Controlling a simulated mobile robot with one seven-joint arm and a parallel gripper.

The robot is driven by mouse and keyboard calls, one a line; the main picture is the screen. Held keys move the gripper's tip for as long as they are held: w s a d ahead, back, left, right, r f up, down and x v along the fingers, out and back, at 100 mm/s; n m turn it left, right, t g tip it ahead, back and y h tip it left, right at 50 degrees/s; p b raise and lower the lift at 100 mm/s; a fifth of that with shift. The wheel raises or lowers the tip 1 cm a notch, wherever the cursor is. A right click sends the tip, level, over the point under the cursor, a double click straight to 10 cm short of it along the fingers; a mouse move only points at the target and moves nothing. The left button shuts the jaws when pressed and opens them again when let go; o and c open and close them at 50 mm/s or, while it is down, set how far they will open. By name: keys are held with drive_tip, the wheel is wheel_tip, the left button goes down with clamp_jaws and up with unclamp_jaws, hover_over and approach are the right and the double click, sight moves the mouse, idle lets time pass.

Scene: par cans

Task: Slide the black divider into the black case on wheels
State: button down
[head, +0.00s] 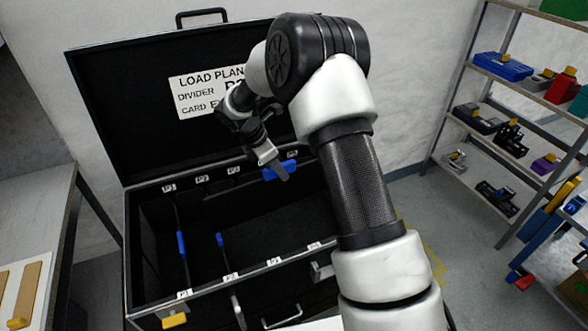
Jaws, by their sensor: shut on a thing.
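The black case (128,225) stands open in the head view, its lid up against the wall. My gripper (277,171) is over the back right part of the case, shut on the blue grip of the black divider (270,174). The divider's dark panel is hard to tell from the black interior, so I cannot tell whether it sits in a slot. Two more blue grips, a left one (181,245) and a right one (219,240), show inside the case on thin upright panels. The wheels are not visible.
White slot labels run along the back rim (233,170) and front rim. A load plan sheet (205,92) in the lid is partly hidden by my arm. A bench (40,230) stands left; a loaded shelf rack (490,75) stands right.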

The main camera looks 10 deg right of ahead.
drive_tip(key=w+a+n+t+y+p, duration=0.3)
drive_tip(key=w+a+n+y+p, duration=0.5)
drive_tip(key=n, duration=0.9)
wheel_tip(320, 180, down, 15)
drive_tip(key=s+a+h+b, duration=0.1)
drive_tip(key=a+h+b, duration=0.1)
drive_tip(key=b, duration=1.2)
drive_tip(key=shift+r+b, duration=0.2)
drive_tip(key=shift+b, duration=0.15)
drive_tip(key=c, duration=1.6)
unclamp_jaws()
drive_tip(key=shift+s, duration=0.1)
drive_tip(key=shift+c, duration=0.2)
drive_tip(key=p+v, duration=0.3)
drive_tip(key=v, duration=1.4)
drive_tip(key=shift+s+a+p, duration=0.3)
